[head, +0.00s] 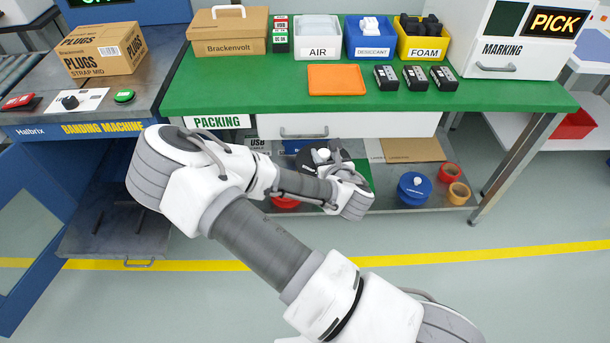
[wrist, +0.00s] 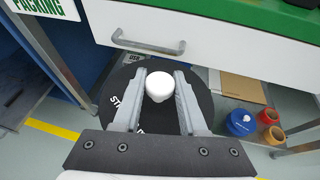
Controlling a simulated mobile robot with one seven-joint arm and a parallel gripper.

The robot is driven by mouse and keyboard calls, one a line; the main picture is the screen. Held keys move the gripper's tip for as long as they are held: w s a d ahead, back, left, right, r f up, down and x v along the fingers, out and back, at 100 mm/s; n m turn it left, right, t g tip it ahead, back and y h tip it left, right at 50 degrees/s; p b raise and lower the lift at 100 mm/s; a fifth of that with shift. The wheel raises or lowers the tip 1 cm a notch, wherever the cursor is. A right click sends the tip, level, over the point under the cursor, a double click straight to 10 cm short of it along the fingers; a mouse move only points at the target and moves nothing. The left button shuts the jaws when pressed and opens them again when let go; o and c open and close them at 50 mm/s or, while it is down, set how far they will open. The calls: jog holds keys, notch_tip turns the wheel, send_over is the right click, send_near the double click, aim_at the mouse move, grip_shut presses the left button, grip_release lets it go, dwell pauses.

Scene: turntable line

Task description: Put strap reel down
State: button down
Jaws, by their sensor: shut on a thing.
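The strap reel (wrist: 203,97) is a black disc with pale lettering and a white knob (wrist: 158,86) at its centre. My gripper (wrist: 160,74) is shut on the knob, one finger on each side, with the disc below the fingers. My fingers are hidden in the head view.
On the lower shelf, a blue reel (head: 414,186), a red tape roll (head: 449,173) and a tan roll (head: 459,193) stand at the right. A flat cardboard sheet (head: 412,149) lies behind. The drawer (head: 365,125) overhangs the shelf. The banding machine (head: 75,120) stands at the left.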

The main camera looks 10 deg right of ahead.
jog(key=shift+m+h, duration=0.6)
jog(key=shift+h, duration=0.1)
jog(key=r, duration=0.2)
jog(key=d+r, duration=0.2)
jog(key=r, duration=0.1)
jog(key=shift+w+d+r, duration=0.25)
jog(key=shift+r, duration=0.1)
jog(key=shift+d+f, duration=0.25)
jog(key=shift+f, duration=0.1)
jog(key=shift+a+r, duration=0.15)
jog(key=shift+a, duration=0.1)
